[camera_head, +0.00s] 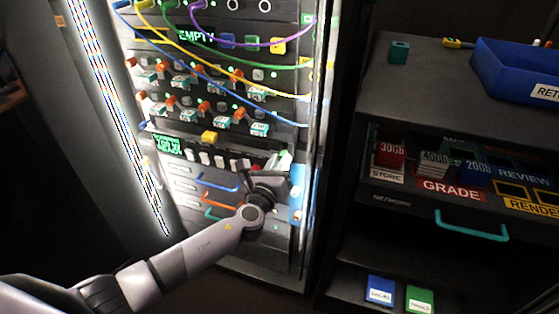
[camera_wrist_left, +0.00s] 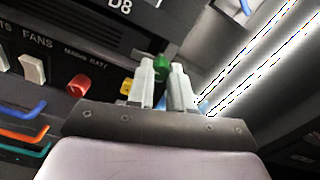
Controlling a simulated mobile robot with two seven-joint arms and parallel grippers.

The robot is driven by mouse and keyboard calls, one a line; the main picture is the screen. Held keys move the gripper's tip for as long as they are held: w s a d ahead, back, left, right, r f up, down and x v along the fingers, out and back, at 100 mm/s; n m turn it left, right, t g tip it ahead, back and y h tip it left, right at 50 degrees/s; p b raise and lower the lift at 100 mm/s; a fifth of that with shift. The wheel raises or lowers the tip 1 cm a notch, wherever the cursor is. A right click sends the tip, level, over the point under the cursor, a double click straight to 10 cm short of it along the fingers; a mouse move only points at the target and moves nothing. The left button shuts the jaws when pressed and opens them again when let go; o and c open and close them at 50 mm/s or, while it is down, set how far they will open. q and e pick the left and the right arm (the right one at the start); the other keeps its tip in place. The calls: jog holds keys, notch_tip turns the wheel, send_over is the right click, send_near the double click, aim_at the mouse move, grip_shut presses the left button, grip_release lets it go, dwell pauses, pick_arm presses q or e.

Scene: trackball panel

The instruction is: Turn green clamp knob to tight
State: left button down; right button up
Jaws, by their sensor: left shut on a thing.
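The green clamp knob (camera_wrist_left: 161,67) shows in the left wrist view between the tips of my left gripper (camera_wrist_left: 168,82). The two pale fingers are shut on it, and only a small green part shows above them. In the head view my left gripper (camera_head: 277,168) is at the lower right of the rack front, and its body hides most of the knob. I cannot read the knob's angle or any marking around it. My right gripper is in neither view.
A red knob (camera_wrist_left: 79,86), a yellow knob (camera_wrist_left: 127,86) and a white switch (camera_wrist_left: 33,69) sit close to the left gripper. Blue, orange and green handles line the lower rack. A dark cabinet (camera_head: 450,70) with a blue bin (camera_head: 497,71) stands to the right.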

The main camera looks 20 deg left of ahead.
pick_arm(q)
jog(key=shift+m, duration=0.3)
jog(key=c, duration=1)
grip_release()
jog(key=shift+s, duration=0.15)
jog(key=s+p, duration=0.1)
jog(key=s, duration=0.6)
jog(key=shift+a, duration=0.1)
